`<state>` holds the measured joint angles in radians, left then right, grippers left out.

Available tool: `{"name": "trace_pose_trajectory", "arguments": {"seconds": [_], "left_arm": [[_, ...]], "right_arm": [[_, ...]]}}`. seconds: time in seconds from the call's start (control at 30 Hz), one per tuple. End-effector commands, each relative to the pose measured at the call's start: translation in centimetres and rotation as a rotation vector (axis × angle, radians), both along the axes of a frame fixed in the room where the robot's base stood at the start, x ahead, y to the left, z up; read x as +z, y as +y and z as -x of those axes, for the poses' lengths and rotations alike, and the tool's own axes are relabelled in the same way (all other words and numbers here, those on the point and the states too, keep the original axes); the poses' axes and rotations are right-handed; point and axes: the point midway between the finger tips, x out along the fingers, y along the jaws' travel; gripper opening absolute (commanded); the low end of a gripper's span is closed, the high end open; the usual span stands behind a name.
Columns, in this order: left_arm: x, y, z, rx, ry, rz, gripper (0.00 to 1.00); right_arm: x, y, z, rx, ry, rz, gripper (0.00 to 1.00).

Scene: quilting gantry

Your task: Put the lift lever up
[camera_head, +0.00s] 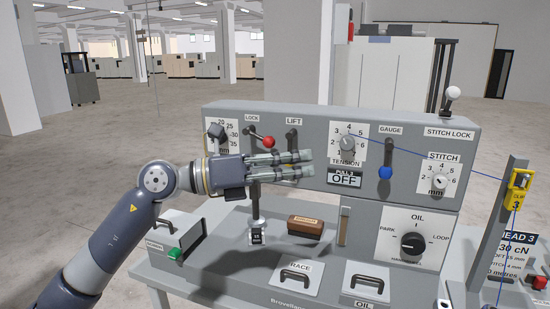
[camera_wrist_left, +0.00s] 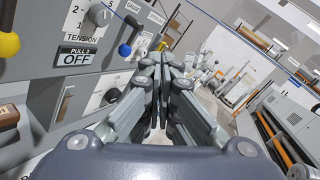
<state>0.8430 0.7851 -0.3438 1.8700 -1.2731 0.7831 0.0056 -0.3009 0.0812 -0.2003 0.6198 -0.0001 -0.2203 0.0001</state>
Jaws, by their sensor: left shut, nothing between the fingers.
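The lift lever (camera_head: 292,136) is on the grey panel under the LIFT label. Its dark upper part shows in the head view, and its lower end is hidden behind my left gripper's fingers. A yellow knob (camera_wrist_left: 8,115) at the left edge of the left wrist view, left of the tension dial, appears to be this lever's knob, low on the panel. The fingers also show in the left wrist view (camera_wrist_left: 163,65). Contact with the lever cannot be told.
The lock lever (camera_head: 268,141) with a red knob is left of the lift lever. The tension dial (camera_head: 347,143) and the blue-knobbed gauge lever (camera_head: 386,170) are to the right. A wooden block (camera_head: 306,226) and handled covers sit on the bench below.

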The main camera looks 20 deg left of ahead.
Motion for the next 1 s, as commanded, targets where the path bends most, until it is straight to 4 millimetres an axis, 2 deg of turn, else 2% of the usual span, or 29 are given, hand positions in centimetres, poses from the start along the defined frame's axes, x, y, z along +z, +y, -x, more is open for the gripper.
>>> {"name": "trace_pose_trajectory", "arguments": {"seconds": [0.17,0.3,0.5,0.67,1.0], "left_arm": [[0.2,4.2,-1.0,0.090,-0.056,-0.327,0.00],[0.5,8.7,-1.6,0.183,-0.054,-0.536,0.00],[1.1,13.7,-1.6,0.288,-0.021,-0.712,0.00],[1.3,15.4,-1.4,0.321,-0.005,-0.760,0.00],[1.3,15.4,-1.4,0.323,-0.003,-0.763,0.00]], "right_arm": [[-0.1,-0.1,-0.1,0.000,-0.001,0.002,0.51],[-0.1,-0.1,-0.1,0.000,-0.001,0.002,0.51],[-0.2,-0.1,-0.1,0.000,-0.002,0.002,0.51],[-0.2,-0.1,-0.1,0.000,-0.002,0.001,0.51],[-0.1,0.0,-0.1,-0.001,-0.002,-0.001,0.51]]}}
